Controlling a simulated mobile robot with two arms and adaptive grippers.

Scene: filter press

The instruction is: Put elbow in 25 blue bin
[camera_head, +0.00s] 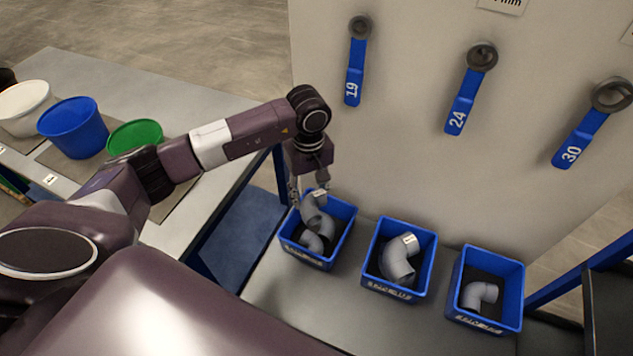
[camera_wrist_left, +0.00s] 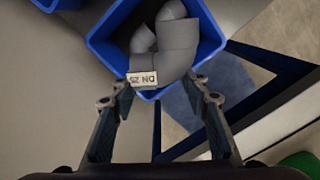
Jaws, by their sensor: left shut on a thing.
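My left gripper (camera_head: 309,190) is shut on a grey pipe elbow (camera_head: 314,213) at the leftmost blue bin (camera_head: 343,236). In the left wrist view the elbow (camera_wrist_left: 172,45) lies beyond the fingertips (camera_wrist_left: 160,95), and its white tag reads DN 25. The elbow overlaps the bin's opening; I cannot tell whether it touches the bin. Another grey elbow (camera_head: 312,242) lies in the same bin, partly hidden. The bin also shows in the wrist view (camera_wrist_left: 103,50). The writing on the bin fronts is too small to read. My right gripper is not in view.
A middle blue bin (camera_head: 373,262) and a right blue bin (camera_head: 514,296) each hold a grey elbow. Blue wrenches marked 19 (camera_head: 354,75), 24 (camera_head: 462,100) and 30 (camera_head: 578,140) hang on the panel behind. A side table (camera_head: 170,100) carries white, blue and green buckets.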

